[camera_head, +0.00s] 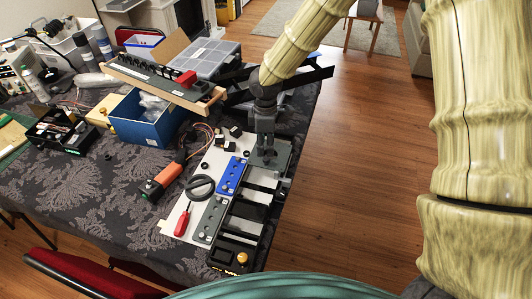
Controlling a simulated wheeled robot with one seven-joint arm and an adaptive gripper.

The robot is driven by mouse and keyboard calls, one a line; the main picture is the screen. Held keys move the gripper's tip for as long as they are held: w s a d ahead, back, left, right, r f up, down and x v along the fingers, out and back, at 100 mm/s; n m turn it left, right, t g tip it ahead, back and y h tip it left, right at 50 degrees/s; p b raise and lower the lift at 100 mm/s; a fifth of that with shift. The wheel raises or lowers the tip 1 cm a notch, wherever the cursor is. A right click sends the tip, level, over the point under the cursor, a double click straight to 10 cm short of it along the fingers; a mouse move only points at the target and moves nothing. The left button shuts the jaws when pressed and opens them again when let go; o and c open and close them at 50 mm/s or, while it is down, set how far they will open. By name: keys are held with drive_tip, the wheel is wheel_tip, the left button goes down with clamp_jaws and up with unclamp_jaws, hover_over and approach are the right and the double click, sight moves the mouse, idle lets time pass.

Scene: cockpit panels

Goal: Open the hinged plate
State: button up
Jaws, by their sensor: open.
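My gripper (266,148) points down over the far end of the panel assembly on the table. It is open, and its fingertips are at or just above a dark grey-green plate (284,156); I cannot tell whether they touch. This plate looks like the hinged plate and appears to lie flat. Its hinge is not clear, and the gripper hides part of it. The assembly has a white base board (178,221), a blue plate (231,176), a grey plate (210,220) and a black slotted frame (240,226) along the right side.
On the board lie a black ring-shaped handle (200,187) and a red screwdriver (183,220). An orange-and-black tool (165,178) lies to the left. A blue box (143,122) and a wooden-edged rack (165,84) stand behind. The table's right edge is close to the panel, with open floor beyond.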

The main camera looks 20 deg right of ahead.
sight(266, 158)
drive_tip(key=shift+s+f+p, duration=0.1)
drive_tip(key=shift+f+p, duration=0.4)
drive_tip(key=shift+f, duration=2.35)
clamp_jaws()
